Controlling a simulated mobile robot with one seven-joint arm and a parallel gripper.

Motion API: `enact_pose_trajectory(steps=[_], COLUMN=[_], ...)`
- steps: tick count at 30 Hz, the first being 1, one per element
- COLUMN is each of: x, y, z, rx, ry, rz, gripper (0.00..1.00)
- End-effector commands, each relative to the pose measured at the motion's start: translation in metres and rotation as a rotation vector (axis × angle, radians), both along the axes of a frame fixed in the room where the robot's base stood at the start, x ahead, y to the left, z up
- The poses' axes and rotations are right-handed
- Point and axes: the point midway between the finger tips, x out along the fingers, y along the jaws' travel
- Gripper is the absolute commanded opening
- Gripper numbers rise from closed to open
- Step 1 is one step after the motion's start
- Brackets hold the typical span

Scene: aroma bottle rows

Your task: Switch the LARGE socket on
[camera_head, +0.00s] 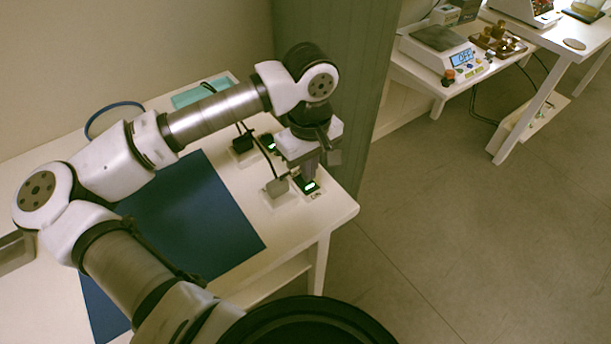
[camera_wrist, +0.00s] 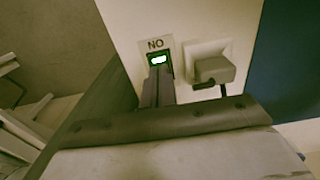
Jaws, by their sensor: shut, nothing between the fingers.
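My gripper (camera_head: 308,176) is shut and empty, pointing down at the near socket's switch (camera_head: 310,187), which shows a lit green part. In the wrist view the fingertips (camera_wrist: 157,75) are right at the lower edge of this switch (camera_wrist: 157,59); I cannot tell whether they touch it. A label beside the switch reads ON, turned around in the wrist view. Left of the switch in the head view is a grey plug (camera_head: 277,187) in a white socket plate (camera_wrist: 192,50). Farther back are a black plug (camera_head: 243,143) and a second green-lit switch (camera_head: 268,142), partly hidden by my arm. No LARGE label is readable.
The sockets sit near the right end of a white table (camera_head: 340,207). A dark blue mat (camera_head: 190,215) lies left of them. A green-grey panel (camera_head: 345,90) stands behind my gripper. A scale (camera_head: 437,45) stands on another bench at the back right.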

Motion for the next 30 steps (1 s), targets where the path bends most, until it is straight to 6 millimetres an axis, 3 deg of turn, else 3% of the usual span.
enact_pose_trajectory(steps=[16,30], x=[0.000,0.000], y=[0.000,0.000], z=[0.045,0.050], rx=[0.001,0.000], ry=[-0.001,0.000], rz=[-0.001,-0.001], gripper=[0.00,0.00])
